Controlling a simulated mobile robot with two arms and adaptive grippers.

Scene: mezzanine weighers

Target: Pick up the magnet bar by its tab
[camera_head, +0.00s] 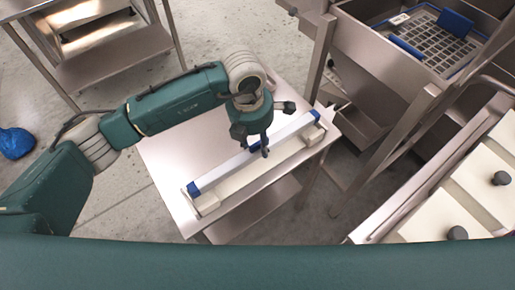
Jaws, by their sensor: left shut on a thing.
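The magnet bar (221,172) is a long pale bar with blue ends, lying diagonally over a white holder on a small steel table (165,165). A blue tab (254,147) shows near the middle of the bar. My left gripper (264,154) points down over the bar's middle, with its fingers at the tab. It is shut on the tab, which the fingers partly hide. I cannot tell whether the bar is clear of the holder (243,184). My right gripper is not in view.
A steel machine with a blue-edged grid tray (430,48) stands at the upper right. White panels with dark knobs (501,178) lie at the right. Another steel table (115,62) stands at the upper left. A blue bag-like thing (16,143) lies on the floor at the left.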

